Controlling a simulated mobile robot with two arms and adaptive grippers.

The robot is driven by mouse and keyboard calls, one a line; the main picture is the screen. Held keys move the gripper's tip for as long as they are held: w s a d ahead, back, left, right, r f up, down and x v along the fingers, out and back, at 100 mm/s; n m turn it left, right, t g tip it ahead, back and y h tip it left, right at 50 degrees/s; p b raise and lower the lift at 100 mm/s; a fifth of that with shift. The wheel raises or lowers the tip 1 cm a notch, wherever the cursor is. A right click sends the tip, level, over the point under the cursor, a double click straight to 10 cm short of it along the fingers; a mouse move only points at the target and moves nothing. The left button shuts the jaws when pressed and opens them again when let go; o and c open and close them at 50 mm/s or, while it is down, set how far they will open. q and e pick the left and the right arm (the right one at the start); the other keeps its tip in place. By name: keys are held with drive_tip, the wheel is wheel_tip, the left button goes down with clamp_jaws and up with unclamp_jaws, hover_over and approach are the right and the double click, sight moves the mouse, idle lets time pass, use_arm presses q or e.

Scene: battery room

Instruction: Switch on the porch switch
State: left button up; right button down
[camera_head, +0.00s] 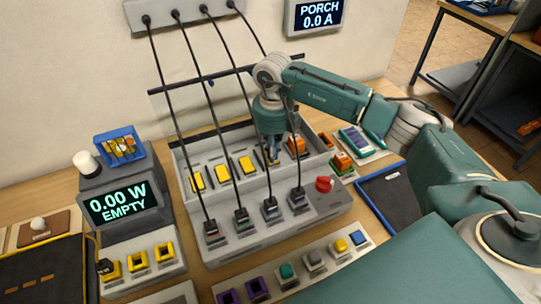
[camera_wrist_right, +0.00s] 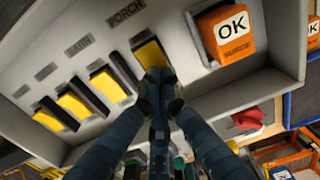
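The porch switch is a yellow rocker (camera_wrist_right: 150,52) under a PORCH label in the right wrist view. My right gripper (camera_wrist_right: 160,80) has its fingertips together over the lower end of this rocker, with nothing seen between them. I cannot tell whether they touch it. In the head view the right gripper (camera_head: 273,158) comes down over the right end of the row of yellow switches and hides most of the porch one. The wall display (camera_head: 317,14) reads PORCH 0.0 A. My left gripper is not in view.
Other yellow switches (camera_head: 221,172) stand to the left in the grey panel (camera_head: 262,192). An orange OK block (camera_wrist_right: 228,35) sits just right of the porch switch. Black cables rise from plugs in front, near a red knob (camera_head: 324,184). A meter (camera_head: 122,204) reads 0.00 W EMPTY.

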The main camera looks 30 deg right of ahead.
drive_tip(key=shift+s+f, duration=0.1)
drive_tip(key=shift+f, duration=0.05)
drive_tip(key=shift+r+p, duration=0.5)
drive_tip(key=shift+r, duration=0.35)
drive_tip(key=shift+r+p, duration=1.5)
drive_tip(key=shift+r, duration=1.2)
drive_tip(key=shift+f, duration=0.1)
